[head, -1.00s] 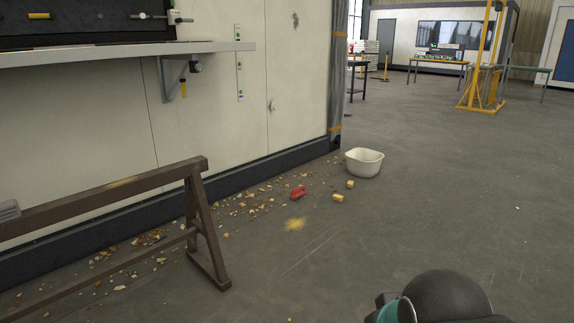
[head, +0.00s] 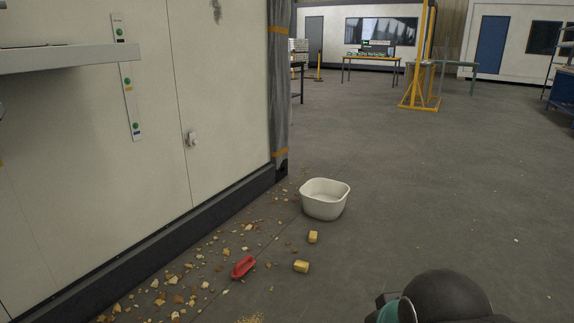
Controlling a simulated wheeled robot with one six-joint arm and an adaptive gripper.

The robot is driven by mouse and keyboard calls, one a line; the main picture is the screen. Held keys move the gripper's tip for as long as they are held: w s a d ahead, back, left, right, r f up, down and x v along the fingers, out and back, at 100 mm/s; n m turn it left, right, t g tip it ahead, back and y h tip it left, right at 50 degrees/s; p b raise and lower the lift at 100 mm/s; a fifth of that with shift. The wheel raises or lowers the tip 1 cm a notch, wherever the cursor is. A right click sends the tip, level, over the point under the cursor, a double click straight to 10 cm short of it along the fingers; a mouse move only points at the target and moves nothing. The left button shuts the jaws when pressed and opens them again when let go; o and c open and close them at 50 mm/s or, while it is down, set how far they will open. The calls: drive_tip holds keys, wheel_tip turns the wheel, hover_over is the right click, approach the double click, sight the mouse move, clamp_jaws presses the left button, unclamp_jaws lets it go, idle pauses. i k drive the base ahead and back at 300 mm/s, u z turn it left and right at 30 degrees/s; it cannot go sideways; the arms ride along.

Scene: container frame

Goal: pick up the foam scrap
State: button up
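Two yellow blocks that look like foam scraps lie on the grey floor. One yellow block (head: 313,237) lies just in front of a white tub. The other yellow block (head: 301,266) lies a little nearer to me. Many small tan and yellow bits (head: 178,292) are scattered along the wall; I cannot tell whether these are foam too. Part of my arm, dark with a teal ring, shows at the bottom right. My gripper's fingers are not in view.
The white tub (head: 325,200) stands on the floor near the wall's end and looks empty. A red object (head: 243,267) lies left of the nearer block. The wall (head: 90,170) with a shelf (head: 60,58) bounds the left. The floor on the right is open.

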sight(313, 236)
drive_tip(key=z, duration=0.15)
drive_tip(key=i, duration=1.05)
drive_tip(key=z, duration=0.45)
drive_tip(key=i, duration=1)
drive_tip(key=z, duration=0.35)
